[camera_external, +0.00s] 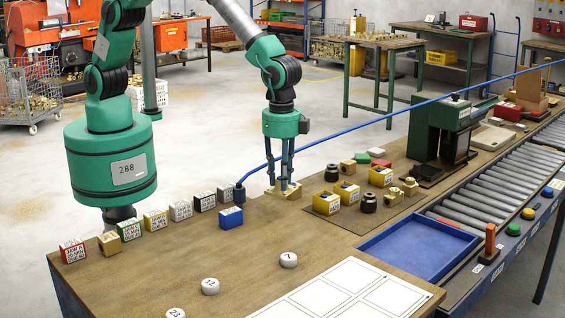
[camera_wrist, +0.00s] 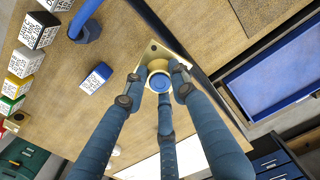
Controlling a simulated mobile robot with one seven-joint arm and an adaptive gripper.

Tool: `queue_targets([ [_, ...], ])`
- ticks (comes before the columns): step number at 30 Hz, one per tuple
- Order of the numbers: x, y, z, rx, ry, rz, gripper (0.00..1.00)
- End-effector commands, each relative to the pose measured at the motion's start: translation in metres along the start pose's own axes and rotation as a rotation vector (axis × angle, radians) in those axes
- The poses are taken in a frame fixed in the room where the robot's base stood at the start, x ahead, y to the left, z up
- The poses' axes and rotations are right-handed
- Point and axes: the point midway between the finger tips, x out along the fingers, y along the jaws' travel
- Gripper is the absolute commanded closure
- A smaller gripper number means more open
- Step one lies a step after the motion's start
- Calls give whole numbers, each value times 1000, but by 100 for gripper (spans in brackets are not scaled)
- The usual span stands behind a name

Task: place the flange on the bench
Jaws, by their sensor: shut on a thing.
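The flange (camera_external: 282,191) is a brass-coloured square plate with a round raised hub. My gripper (camera_external: 283,180) points straight down with its blue fingers shut around the hub. In the wrist view the flange (camera_wrist: 150,52) shows beneath the fingertips of my gripper (camera_wrist: 159,84), its plate sticking out past them and partly hidden by them. The flange is at or just above the bench (camera_external: 225,262), near its far edge; I cannot tell whether it touches the wood.
A blue block (camera_external: 231,218) and a row of labelled blocks (camera_external: 180,211) stand left of the flange. A blue pipe (camera_external: 240,190) passes close by. Brass and black parts (camera_external: 348,191) stand right. A blue tray (camera_external: 420,245) and white-marked sheet (camera_external: 350,292) lie nearer.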

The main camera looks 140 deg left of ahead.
Motion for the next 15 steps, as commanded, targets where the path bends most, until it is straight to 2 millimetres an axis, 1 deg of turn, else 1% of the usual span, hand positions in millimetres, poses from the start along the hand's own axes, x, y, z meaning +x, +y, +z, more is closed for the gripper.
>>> queue_targets([
  [1, 4, -16, 10, -23, 1, 0, 100],
  [6, 19, -62, 47, -100, 1, 0, 100],
  [11, 35, -102, 86, -172, 1, 0, 100],
  [15, 48, -134, 123, -236, 1, 0, 100],
])
